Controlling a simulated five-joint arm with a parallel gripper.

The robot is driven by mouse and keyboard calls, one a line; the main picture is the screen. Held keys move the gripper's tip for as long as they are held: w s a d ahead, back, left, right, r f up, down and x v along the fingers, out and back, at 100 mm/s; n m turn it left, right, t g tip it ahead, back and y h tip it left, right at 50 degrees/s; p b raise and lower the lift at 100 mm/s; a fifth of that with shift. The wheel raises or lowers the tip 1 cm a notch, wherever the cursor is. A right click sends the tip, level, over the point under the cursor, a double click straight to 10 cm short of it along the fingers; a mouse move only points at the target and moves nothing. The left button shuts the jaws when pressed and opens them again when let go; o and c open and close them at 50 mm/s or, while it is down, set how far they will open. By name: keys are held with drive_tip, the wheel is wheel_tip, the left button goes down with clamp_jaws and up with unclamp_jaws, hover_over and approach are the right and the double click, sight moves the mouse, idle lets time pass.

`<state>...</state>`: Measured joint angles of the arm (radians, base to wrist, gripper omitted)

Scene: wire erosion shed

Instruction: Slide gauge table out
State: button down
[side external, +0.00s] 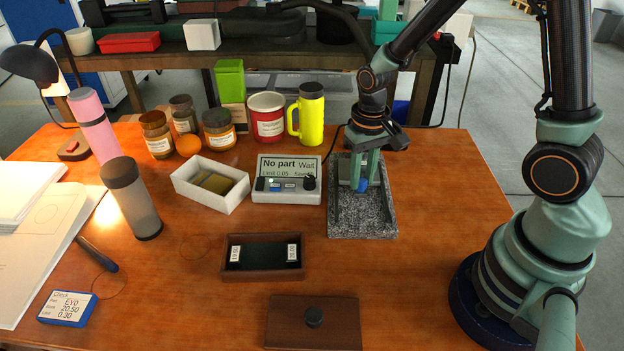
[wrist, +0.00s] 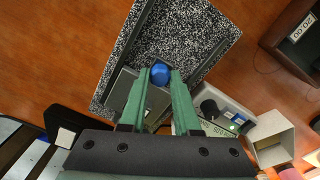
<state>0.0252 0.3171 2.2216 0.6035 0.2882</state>
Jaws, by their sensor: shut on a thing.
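The gauge (side external: 362,222) has a speckled granite base with low side walls, near the right of the table. A grey gauge table (wrist: 124,90) sits at the far end of the base, largely hidden by my fingers in the side view. A blue knob (side external: 363,186) is at its near edge; it also shows in the wrist view (wrist: 160,73). My gripper (side external: 364,178) points down with its green fingers shut on the blue knob. Bare granite lies in front of the knob, between the walls.
A readout box (side external: 287,180) reading "No part Wait" stands left of the gauge. Left of that is a white tray (side external: 211,184) with brownish pieces. A wooden box (side external: 263,257) and a brown lid (side external: 313,322) lie in front. A yellow mug (side external: 308,114) stands behind.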

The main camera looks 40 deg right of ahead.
drive_tip(key=s+a, duration=0.7)
drive_tip(key=c, duration=0.6)
unclamp_jaws()
wheel_tip(320, 180, up, 12)
drive_tip(key=shift+r, duration=0.1)
idle(0.3)
drive_tip(key=d+r+n+t, duration=0.1)
drive_tip(key=d+r+t, duration=0.1)
drive_tip(key=w+d+r+n+t, duration=0.1)
drive_tip(key=d+r, duration=0.1)
drive_tip(key=r, duration=0.1)
drive_tip(key=w+d+r+n+t, duration=0.1)
drive_tip(key=d+r+t, duration=0.1)
drive_tip(key=shift+d+r+n+t, duration=0.1)
drive_tip(key=shift+r+n+t, duration=0.2)
